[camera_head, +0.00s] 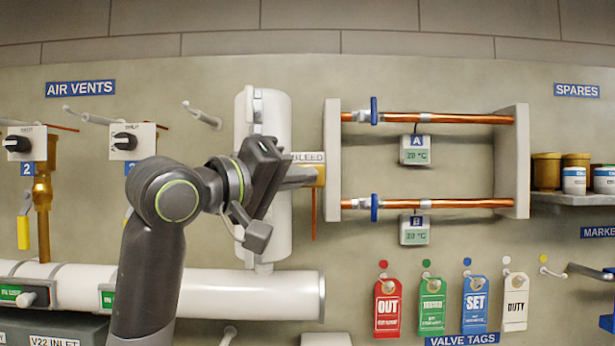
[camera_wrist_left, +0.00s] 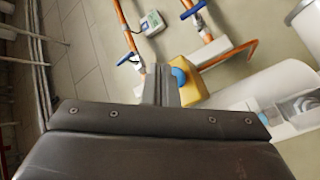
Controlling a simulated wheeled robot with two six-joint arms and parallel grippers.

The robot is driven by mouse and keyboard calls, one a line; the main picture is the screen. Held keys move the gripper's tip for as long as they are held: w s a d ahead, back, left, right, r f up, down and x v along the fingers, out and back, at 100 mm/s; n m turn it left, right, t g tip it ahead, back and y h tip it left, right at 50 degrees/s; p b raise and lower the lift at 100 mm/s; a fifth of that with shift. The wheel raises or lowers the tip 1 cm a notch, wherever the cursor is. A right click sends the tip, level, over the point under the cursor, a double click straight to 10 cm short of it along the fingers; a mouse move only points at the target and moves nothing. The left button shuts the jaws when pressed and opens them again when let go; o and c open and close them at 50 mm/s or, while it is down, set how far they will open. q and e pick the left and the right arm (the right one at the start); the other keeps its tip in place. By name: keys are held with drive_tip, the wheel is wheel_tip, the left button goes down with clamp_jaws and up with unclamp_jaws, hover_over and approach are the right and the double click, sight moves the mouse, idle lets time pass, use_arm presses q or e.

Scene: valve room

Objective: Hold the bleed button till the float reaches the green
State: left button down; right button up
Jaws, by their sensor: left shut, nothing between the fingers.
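The yellow bleed block (camera_head: 320,176) sits under a BLEED label (camera_head: 308,157), right of the white vertical cylinder (camera_head: 277,115). In the left wrist view, the yellow block (camera_wrist_left: 194,92) carries a round blue button (camera_wrist_left: 178,76). My left gripper (camera_head: 300,178) is shut and empty, its fingers pointing at the block and hiding the button in the head view. In the wrist view its fingertips (camera_wrist_left: 160,80) are close beside the button; I cannot tell whether they touch. A narrow sight tube (camera_head: 257,105) runs along the cylinder; my wrist covers its lower part. I cannot make out the float or green mark.
Copper pipes (camera_head: 450,118) with blue-handled valves and two temperature displays (camera_head: 415,150) are right of the block. Coloured valve tags (camera_head: 432,305) hang below. Left are vent knobs (camera_head: 125,141) and wall pegs (camera_head: 203,115). A white horizontal pipe (camera_head: 220,293) runs below.

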use_arm(q)
drive_tip(key=shift+w, duration=0.15)
idle(0.6)
drive_tip(key=shift+w, duration=0.25)
drive_tip(key=shift+w+p, duration=0.5)
idle(0.7)
drive_tip(key=shift+s, duration=0.1)
idle(2.8)
drive_tip(key=shift+s+b, duration=0.35)
drive_tip(key=shift+s, duration=0.4)
drive_tip(key=shift+s, duration=0.1)
drive_tip(key=s+b, duration=0.1)
drive_tip(key=s, duration=0.3)
drive_tip(key=shift+s+b, duration=0.35)
drive_tip(key=shift+s, duration=0.05)
